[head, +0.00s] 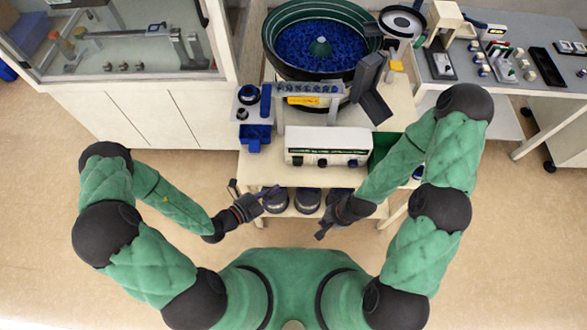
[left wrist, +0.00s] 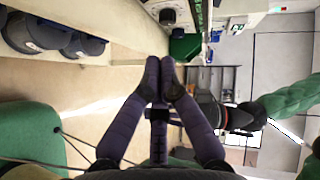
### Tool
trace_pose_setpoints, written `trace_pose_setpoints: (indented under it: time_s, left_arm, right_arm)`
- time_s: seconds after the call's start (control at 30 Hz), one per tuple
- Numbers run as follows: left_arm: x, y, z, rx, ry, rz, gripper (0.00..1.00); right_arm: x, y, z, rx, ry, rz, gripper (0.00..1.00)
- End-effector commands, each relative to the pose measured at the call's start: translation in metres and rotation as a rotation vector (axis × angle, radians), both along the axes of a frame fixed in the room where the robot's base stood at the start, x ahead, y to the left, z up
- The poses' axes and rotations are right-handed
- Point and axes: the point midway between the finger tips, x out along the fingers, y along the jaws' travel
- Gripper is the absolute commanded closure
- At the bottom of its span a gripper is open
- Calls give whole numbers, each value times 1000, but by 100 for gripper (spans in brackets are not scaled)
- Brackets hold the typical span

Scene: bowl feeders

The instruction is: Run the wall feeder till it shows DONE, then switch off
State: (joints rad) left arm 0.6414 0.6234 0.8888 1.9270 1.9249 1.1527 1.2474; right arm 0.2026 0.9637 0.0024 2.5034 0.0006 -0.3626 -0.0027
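A bowl feeder (head: 318,84) full of small blue parts stands at the back of the cream bench. A track with a row of dark parts (head: 308,88) runs in front of it, above a yellow label. A white control box (head: 327,141) with dark knobs along its front sits nearer me. No DONE text is readable on it. My left gripper (head: 272,190) is in front of the bench, apart from the box. In the left wrist view its fingers (left wrist: 161,66) meet at the tips with nothing between them. My right gripper (head: 321,236) hangs low right of it; its finger gap is unclear.
A glass-fronted cabinet (head: 130,45) stands left. A grey table (head: 500,88) with small items stands right. Blue bins (head: 254,137) sit left of the box, and dark round containers (head: 307,201) on the lower shelf. Floor on the left is clear.

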Motion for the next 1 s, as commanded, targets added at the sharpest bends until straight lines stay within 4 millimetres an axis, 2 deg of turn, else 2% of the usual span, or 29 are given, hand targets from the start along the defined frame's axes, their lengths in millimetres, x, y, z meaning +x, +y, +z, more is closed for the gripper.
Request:
trace_pose_setpoints:
  time_s: [0.7, 0.8, 1.0]
  left_arm:
    - [62, -69, -26, 0, -3, -4, 100]
    - [78, -66, -33, 1, -3, -1, 100]
    - [94, -66, -38, 0, -1, -1, 100]
  right_arm:
    - [0, 0, -26, 0, 0, 0, 100]
    - [0, 0, -33, 0, 0, 0, 100]
    - [0, 0, -39, 0, 0, 0, 100]
